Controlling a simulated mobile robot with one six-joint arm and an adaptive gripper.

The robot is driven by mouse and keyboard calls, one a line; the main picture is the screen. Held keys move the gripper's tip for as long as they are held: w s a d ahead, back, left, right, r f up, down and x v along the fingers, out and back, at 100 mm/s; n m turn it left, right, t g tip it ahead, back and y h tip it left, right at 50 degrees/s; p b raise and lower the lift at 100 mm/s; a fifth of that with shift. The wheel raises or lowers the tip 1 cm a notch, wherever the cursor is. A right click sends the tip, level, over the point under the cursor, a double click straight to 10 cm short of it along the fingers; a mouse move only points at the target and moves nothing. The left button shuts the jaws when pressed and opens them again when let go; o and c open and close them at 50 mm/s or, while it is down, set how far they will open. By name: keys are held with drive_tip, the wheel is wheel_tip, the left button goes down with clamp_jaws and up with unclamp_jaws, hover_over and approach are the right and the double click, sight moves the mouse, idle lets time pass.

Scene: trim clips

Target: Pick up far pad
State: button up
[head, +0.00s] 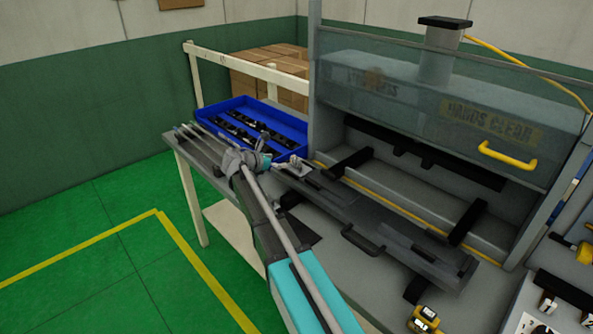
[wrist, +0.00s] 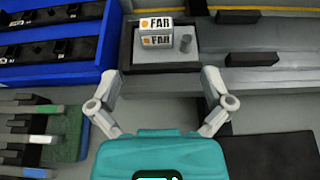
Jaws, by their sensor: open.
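A pale block marked FAR (wrist: 157,40), with an orange dot, sits on a light grey plate (wrist: 203,42) near the top middle of the wrist view. The FAR marking shows on two of its faces. A small grey peg (wrist: 186,43) stands to its right. My gripper (wrist: 160,82) is open and empty, its two fingers spread wide below the block in the picture, apart from it. In the head view my gripper (head: 284,165) is at the left end of the dark fixture, and the block is too small and partly hidden to make out clearly.
A blue tray (head: 222,106) with dark clips in rows stands at the back left. The long dark fixture (head: 362,212) with a handle lies before the press with a raised clear guard (head: 440,105).

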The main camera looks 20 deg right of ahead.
sight(293, 159)
drive_tip(key=shift+b+x, duration=0.65)
drive_tip(key=shift+x, duration=1.75)
drive_tip(key=shift+w, duration=0.1)
drive_tip(key=b+x, duration=0.1)
drive_tip(key=x, duration=0.3)
drive_tip(key=shift+w+b, duration=0.25)
drive_tip(key=shift+b, duration=0.05)
drive_tip(key=shift+w+d, duration=0.15)
drive_tip(key=shift+d, duration=0.35)
drive_tip(key=c, duration=1.2)
